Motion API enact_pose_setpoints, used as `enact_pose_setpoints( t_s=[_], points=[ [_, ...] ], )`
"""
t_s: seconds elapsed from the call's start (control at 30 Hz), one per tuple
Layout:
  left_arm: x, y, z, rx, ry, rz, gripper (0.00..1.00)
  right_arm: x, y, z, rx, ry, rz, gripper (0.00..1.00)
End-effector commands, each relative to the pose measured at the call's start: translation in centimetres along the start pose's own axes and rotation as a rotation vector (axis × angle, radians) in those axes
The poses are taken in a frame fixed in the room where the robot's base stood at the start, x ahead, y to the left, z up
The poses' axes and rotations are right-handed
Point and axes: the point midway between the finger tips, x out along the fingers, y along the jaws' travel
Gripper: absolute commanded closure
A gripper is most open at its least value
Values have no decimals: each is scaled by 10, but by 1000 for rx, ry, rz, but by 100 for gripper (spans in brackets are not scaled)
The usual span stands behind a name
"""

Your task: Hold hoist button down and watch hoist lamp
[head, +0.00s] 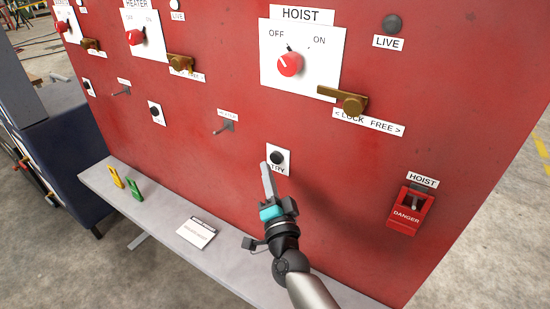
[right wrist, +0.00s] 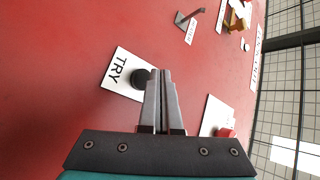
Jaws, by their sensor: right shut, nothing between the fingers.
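The hoist button is a black round button (head: 277,158) on a white TRY plate, low on the red panel under the HOIST switch. The hoist lamp (head: 392,23), above the LIVE label at the upper right, looks dark grey and unlit. My right gripper (head: 265,166) is shut and empty, its fingertips close beside the button in the head view. In the right wrist view the shut fingertips (right wrist: 161,72) overlap the edge of the button (right wrist: 141,78). I cannot tell whether they touch or press it. My left gripper is not in view.
The red HOIST knob (head: 289,64) and a brass lock lever (head: 343,100) sit above the button. A red DANGER guard (head: 411,209) is to the right.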

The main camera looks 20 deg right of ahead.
Motion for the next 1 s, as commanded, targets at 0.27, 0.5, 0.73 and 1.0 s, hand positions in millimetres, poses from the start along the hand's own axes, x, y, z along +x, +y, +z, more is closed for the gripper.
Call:
enact_pose_setpoints(
  t_s=[0.27,0.5,0.73,1.0],
  points=[
    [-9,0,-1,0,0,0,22,-20,-15,14,2,-2,2,100],
    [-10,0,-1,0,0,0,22,-28,-20,20,0,0,0,100],
    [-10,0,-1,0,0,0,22,-28,-20,20,0,0,0,100],
    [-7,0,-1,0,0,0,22,-41,9,47,-78,-90,40,100]
  ],
)
